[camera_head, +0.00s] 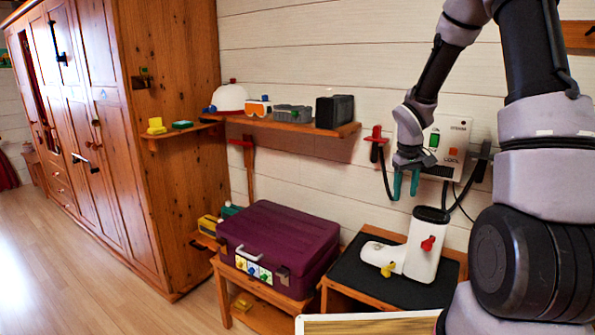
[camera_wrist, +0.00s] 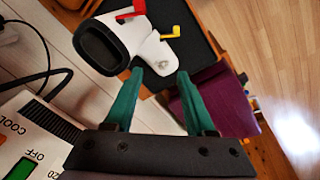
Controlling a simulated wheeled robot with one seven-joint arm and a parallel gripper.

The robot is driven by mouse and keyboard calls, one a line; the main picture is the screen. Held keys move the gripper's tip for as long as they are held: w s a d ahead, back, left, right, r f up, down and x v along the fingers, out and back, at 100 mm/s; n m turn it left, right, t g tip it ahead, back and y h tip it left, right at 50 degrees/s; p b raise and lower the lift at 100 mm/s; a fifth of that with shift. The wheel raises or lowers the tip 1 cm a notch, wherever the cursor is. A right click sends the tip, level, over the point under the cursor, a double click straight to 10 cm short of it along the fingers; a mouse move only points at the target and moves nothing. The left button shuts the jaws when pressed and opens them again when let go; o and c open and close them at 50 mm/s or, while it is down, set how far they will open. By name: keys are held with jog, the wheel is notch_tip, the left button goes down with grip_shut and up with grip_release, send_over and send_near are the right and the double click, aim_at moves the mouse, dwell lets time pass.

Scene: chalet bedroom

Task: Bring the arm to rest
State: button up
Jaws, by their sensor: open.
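My gripper (camera_head: 405,184) hangs at the end of my arm in the head view, in front of the white wall unit. Its teal fingers point down, apart and empty. In the wrist view the gripper (camera_wrist: 160,75) also shows open, with nothing between its fingertips. Below it stands a white boot-shaped device (camera_head: 424,245) with a red handle (camera_head: 428,243) and a yellow handle (camera_head: 388,269). The fingertips are above this device and look apart from it. My arm is bent, coming in from the right side of the head view.
A wall unit (camera_head: 447,140) with a green switch is close behind my gripper. The device stands on a black-topped table (camera_head: 360,268). A purple case (camera_head: 285,232) sits on a wooden stand to the left. A shelf (camera_head: 345,130) holds several items. Open floor (camera_head: 110,290) lies left.

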jog(key=s+a+r+m+t, duration=0.1)
jog(key=s+r+m, duration=0.1)
jog(key=s+r, duration=0.5)
jog(key=s+a+r+m+t, duration=0.2)
jog(key=r, duration=0.9)
jog(key=s+a+r+m+t+y, duration=0.1)
jog(key=s+a+r, duration=0.1)
jog(key=s+r, duration=0.2)
jog(key=s+a+r+m+t+y, duration=0.1)
jog(key=s+r, duration=0.4)
jog(key=s, duration=0.6)
jog(key=shift+s+a+r+m+y, duration=0.15)
jog(key=shift+a+m+y, duration=0.25)
jog(key=shift+a+y, duration=0.45)
